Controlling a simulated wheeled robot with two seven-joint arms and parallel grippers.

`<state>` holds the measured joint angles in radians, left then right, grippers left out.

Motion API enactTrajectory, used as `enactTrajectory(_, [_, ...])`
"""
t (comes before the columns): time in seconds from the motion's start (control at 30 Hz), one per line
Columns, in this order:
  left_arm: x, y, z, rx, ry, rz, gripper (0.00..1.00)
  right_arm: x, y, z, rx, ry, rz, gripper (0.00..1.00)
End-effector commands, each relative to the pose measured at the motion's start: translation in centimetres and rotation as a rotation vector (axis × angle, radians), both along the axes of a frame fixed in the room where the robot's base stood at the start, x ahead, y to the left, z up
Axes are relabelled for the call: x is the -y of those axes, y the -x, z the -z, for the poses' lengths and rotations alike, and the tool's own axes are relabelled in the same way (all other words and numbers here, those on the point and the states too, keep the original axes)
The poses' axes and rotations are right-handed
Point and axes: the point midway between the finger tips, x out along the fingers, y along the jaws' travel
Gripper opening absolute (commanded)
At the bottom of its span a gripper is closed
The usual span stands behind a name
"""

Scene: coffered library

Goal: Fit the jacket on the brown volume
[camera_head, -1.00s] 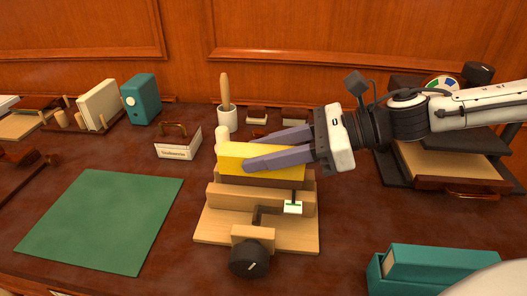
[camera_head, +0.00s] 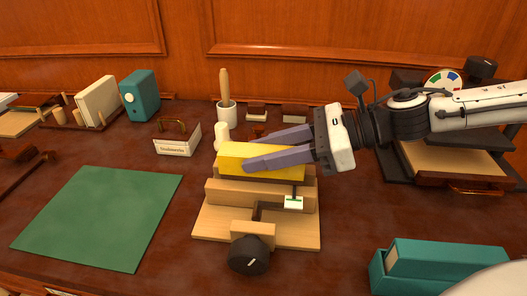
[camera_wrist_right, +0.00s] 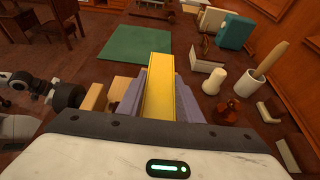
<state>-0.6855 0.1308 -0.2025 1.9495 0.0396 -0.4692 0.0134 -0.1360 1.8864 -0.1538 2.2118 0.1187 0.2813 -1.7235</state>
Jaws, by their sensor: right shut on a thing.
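A yellow jacket (camera_head: 232,166) sits lengthwise over the wooden press (camera_head: 215,234), above its front jaw. My right gripper (camera_head: 246,153) is shut on it, one purple finger along each long side. In the right wrist view the yellow jacket (camera_wrist_right: 158,92) lies between the fingers of my right gripper (camera_wrist_right: 156,88). The brown volume cannot be made out clearly; the jacket, fingers and front jaw cover the space where the press would hold it. My left gripper is not in view.
A green mat (camera_head: 98,218) lies left of the press. Behind stand a small white cylinder (camera_head: 221,137), a cup with a wooden handle (camera_head: 227,115) and a label holder (camera_head: 178,142). A teal box (camera_head: 440,268) is at front right, a drawer unit (camera_head: 455,165) at right.

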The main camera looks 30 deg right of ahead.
Motion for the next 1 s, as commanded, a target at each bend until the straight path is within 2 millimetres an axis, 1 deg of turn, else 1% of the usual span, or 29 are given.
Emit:
enactTrajectory(0.5, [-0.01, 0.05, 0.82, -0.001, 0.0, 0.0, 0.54, -0.01, -0.01, 0.58, 0.001, 0.0, 0.0, 0.11])
enactTrajectory(0.8, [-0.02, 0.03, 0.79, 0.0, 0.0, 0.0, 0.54, -0.01, 0.02, 0.61, 0.0, 0.0, -0.001, 0.11])
enactTrajectory(0.83, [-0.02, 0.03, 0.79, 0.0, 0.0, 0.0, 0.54, 0.0, 0.02, 0.62, 0.0, 0.0, -0.001, 0.37])
enactTrajectory(0.93, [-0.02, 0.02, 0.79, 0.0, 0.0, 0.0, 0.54, 0.0, 0.02, 0.62, 0.0, 0.0, -0.001, 0.54])
enactTrajectory(1.0, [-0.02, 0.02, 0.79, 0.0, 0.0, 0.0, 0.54, -0.01, 0.02, 0.61, 0.0, 0.0, -0.001, 0.54])
